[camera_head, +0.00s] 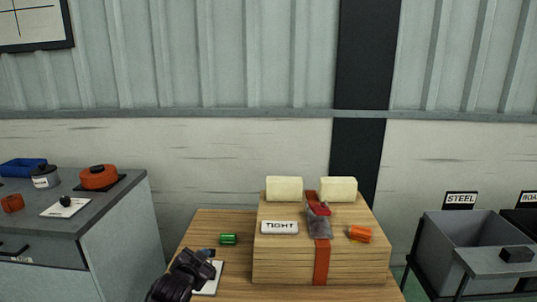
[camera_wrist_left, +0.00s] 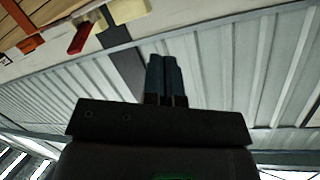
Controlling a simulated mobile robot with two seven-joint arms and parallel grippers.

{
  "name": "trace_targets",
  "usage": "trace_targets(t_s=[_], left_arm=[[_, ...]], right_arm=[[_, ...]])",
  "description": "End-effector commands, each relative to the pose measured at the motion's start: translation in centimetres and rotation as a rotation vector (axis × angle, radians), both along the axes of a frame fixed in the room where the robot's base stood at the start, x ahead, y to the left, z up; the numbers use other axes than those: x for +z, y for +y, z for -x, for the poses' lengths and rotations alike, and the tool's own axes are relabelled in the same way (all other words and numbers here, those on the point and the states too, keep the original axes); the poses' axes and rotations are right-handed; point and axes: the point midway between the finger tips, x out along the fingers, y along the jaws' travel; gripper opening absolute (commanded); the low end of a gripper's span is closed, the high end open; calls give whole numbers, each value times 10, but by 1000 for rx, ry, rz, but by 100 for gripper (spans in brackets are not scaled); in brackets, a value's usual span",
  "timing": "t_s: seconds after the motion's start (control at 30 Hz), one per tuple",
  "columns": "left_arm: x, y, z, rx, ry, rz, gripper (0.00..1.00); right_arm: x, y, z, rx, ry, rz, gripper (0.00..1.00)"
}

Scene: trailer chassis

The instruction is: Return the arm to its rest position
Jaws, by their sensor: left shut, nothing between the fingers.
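My left gripper (camera_head: 208,254) reaches in from the bottom of the head view, over the left part of the wooden table. It is beside the wooden stack and apart from it. In the left wrist view its two dark fingers (camera_wrist_left: 166,78) lie together with nothing between them, pointing towards the corrugated wall. A white plate or card (camera_head: 212,279) lies under and beside the gripper, partly hidden by it. My right gripper is in neither view.
A strapped wooden stack (camera_head: 280,262) with a red-handled buckle (camera_head: 318,209), cream blocks (camera_head: 284,187) and a "TIGHT" label (camera_head: 279,228) fills the table's middle. A green cylinder (camera_head: 228,239) lies left; an orange one (camera_head: 359,234) lies right. A grey cabinet (camera_head: 115,225) stands left, a "STEEL" bin (camera_head: 450,245) right.

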Motion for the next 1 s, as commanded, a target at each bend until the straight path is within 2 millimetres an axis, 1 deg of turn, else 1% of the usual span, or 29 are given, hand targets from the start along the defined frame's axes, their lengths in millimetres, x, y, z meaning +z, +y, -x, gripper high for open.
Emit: trace_targets(t_s=[0.03, 0.17, 0.2, 0.27, 0.4, 0.47, 0.5, 0.67, 0.7, 0.77, 0.8, 0.87, 0.9, 1.0], left_arm=[[-8, 4, 20, 12, 7, 52, 0], [-24, 13, 66, 46, 22, 174, 0], [-29, 16, 81, 57, 30, 206, 0], [-36, 22, 102, 74, 42, 247, 0], [-53, 34, 154, 115, 72, 323, 0], [-60, 40, 176, 135, 88, 343, 0], [-65, 44, 191, 146, 99, 354, 0], [-86, 59, 252, 199, 154, 370, 0], [-92, 63, 267, 213, 172, 371, 0], [-102, 69, 291, 237, 203, 372, 0], [-109, 72, 307, 253, 226, 371, 0], [-120, 77, 330, 277, 263, 370, 0], [-128, 80, 344, 292, 288, 368, 0], [-147, 87, 376, 326, 347, 362, 0]], right_arm=[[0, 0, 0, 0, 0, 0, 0], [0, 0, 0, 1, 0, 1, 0], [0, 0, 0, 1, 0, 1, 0], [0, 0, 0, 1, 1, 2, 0], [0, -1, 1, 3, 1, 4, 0], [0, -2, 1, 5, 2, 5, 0], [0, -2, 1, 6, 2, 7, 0], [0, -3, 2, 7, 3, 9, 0], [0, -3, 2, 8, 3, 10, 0], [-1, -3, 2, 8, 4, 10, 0], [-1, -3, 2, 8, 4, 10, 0], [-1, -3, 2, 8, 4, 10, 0], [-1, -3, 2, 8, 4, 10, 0], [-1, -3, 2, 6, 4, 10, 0]])
